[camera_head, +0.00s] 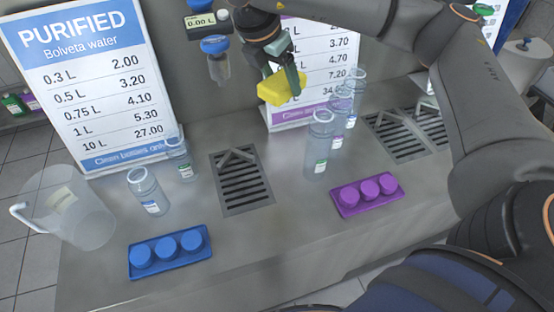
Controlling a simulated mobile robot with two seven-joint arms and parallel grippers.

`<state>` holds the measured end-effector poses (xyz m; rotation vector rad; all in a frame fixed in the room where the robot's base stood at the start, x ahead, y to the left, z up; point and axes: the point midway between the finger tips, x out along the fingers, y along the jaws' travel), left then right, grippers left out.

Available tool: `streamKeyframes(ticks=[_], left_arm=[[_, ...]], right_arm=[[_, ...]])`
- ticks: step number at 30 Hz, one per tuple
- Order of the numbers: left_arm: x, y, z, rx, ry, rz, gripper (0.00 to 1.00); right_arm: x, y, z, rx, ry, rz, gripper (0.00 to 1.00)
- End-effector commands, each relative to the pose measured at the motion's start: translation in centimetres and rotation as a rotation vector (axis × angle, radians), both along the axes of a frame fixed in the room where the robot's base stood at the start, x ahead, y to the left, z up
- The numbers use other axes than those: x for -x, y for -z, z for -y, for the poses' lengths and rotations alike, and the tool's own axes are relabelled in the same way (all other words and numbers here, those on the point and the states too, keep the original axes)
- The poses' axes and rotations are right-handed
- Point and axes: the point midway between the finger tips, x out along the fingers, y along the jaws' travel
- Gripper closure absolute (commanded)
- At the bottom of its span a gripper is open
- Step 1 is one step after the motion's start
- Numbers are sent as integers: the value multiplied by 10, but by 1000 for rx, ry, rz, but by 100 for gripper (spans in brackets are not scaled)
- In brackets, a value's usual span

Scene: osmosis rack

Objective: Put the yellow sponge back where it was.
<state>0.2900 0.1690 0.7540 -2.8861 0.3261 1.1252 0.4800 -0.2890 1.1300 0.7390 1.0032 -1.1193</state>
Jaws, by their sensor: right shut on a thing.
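The yellow sponge (283,88) is a small block held above the counter, in front of the lower part of the purple price sign. My right gripper (284,76) is shut on the sponge, with its arm reaching in from the right over the top of the view. The sponge is clear of the counter surface. My left gripper is not in view.
A steel counter (255,240) has a drain grate (240,180) in its middle. A blue cap tray (170,251), a purple cap tray (367,194), a clear jug (65,208) and several clear bottles stand around it. A blue tap (215,46) hangs left of the gripper.

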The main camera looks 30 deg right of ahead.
Motion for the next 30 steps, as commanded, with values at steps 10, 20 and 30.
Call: streamKeyframes(ticks=[10, 20, 30], left_arm=[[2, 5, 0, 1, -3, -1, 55], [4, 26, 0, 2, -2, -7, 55], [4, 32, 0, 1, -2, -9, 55]], right_arm=[[0, 30, 3, -3, 142, -6, 81], [0, 111, 2, -4, 140, -5, 81], [0, 192, 3, 0, 140, -4, 81]])
